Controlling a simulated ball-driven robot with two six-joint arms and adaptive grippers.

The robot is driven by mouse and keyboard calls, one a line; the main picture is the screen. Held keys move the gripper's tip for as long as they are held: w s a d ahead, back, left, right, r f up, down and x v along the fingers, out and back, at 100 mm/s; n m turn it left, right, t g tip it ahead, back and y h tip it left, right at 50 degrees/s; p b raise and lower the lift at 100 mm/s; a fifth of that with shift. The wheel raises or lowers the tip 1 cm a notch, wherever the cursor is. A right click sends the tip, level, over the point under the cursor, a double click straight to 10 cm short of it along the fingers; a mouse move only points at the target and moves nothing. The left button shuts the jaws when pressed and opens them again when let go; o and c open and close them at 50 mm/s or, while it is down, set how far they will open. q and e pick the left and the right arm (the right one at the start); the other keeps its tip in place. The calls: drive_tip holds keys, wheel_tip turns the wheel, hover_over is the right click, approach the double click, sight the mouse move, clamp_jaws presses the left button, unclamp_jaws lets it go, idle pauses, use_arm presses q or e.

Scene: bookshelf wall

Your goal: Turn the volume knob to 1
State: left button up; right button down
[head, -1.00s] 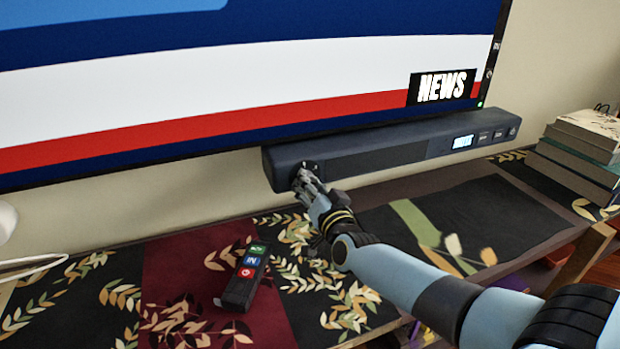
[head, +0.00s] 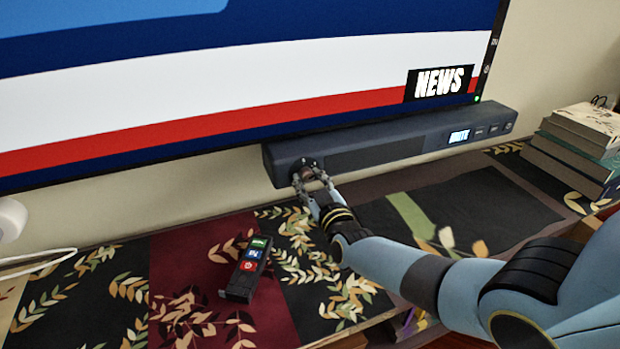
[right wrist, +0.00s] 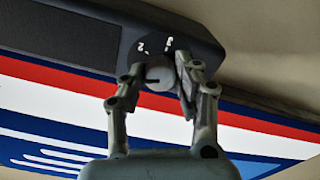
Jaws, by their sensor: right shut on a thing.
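The dark soundbar (head: 375,152) is mounted under the screen. Its round grey volume knob (right wrist: 159,73) sits at the soundbar's left end, on a dark dial with small white marks, one resembling a 2; others are too small to read surely. My right gripper (head: 313,180) is at that end, its fingers on the knob. In the right wrist view the gripper (right wrist: 158,82) has one finger on each side of the knob, which stays partly visible between them. The soundbar's small lit display (head: 459,136) seems to read "MUTE". My left gripper is out of view.
A large screen (head: 250,75) showing "NEWS" hangs just above the soundbar. A remote (head: 247,270) lies on the patterned cloth below. Stacked books (head: 575,145) stand at the right. A white rounded object (head: 12,218) is at the left edge.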

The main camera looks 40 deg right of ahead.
drive_tip(key=shift+s+f+n, duration=0.1)
drive_tip(key=shift+f+n, duration=0.05)
drive_tip(key=shift+n, duration=0.75)
drive_tip(key=c, duration=1)
unclamp_jaws()
drive_tip(key=shift+o, duration=0.2)
drive_tip(key=v, duration=1.2)
